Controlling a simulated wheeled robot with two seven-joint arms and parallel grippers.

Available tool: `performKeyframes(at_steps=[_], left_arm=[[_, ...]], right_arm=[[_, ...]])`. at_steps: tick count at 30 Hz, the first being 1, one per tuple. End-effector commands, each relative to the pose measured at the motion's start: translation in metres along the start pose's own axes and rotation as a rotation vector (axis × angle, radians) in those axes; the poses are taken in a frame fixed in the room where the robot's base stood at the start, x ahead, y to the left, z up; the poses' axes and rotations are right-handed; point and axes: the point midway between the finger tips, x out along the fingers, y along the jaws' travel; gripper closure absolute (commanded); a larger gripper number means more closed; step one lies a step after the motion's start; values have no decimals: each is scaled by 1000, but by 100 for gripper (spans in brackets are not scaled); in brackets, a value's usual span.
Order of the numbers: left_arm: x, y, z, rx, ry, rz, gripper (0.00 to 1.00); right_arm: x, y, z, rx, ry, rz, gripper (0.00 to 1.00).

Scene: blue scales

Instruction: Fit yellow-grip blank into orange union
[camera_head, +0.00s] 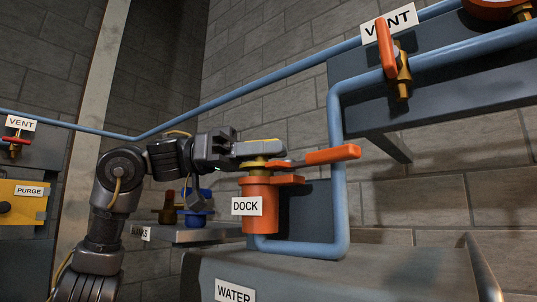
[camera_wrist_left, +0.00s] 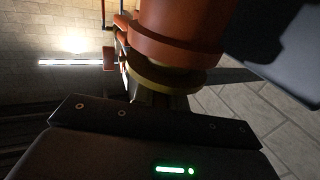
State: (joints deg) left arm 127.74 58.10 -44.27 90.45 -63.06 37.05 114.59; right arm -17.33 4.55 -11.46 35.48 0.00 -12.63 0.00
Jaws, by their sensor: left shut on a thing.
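The orange union (camera_head: 258,208) stands upright behind the DOCK label, with an orange lever (camera_head: 330,156) reaching right above it. My left gripper (camera_head: 262,149) is just above the union's top, shut on the yellow-grip blank (camera_head: 257,164). Only a yellow disc of the blank shows, between the gripper and the union's mouth. In the left wrist view the orange union (camera_wrist_left: 180,35) fills the top, and the blank's yellow disc (camera_wrist_left: 165,80) lies close against its rim. How deep the blank sits is hidden. My right gripper is not in view.
A shelf (camera_head: 200,234) at left carries a blue blank (camera_head: 208,207) and a dark red one (camera_head: 168,207). A blue pipe (camera_head: 340,190) runs right of the union. A grey box (camera_head: 350,270) labelled WATER is in front. A VENT valve (camera_head: 388,50) hangs upper right.

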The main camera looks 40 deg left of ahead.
Motion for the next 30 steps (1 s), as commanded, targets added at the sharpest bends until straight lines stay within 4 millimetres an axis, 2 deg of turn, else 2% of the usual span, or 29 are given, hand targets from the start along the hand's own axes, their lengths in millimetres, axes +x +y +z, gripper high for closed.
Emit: performKeyframes(at_steps=[1,8,9,14,23,26,30], left_arm=[[2,-1,7,-3,-8,0,100],[2,0,8,-2,-5,1,100],[2,0,9,-3,-6,1,83],[2,0,8,-3,-6,1,64],[0,0,8,-2,-5,1,64],[-9,-1,8,-2,-4,-2,64],[-34,0,8,-3,-1,0,64]], right_arm=[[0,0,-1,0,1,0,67],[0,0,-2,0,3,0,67],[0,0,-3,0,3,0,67],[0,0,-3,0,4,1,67],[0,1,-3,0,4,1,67],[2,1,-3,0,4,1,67],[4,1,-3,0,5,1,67]])
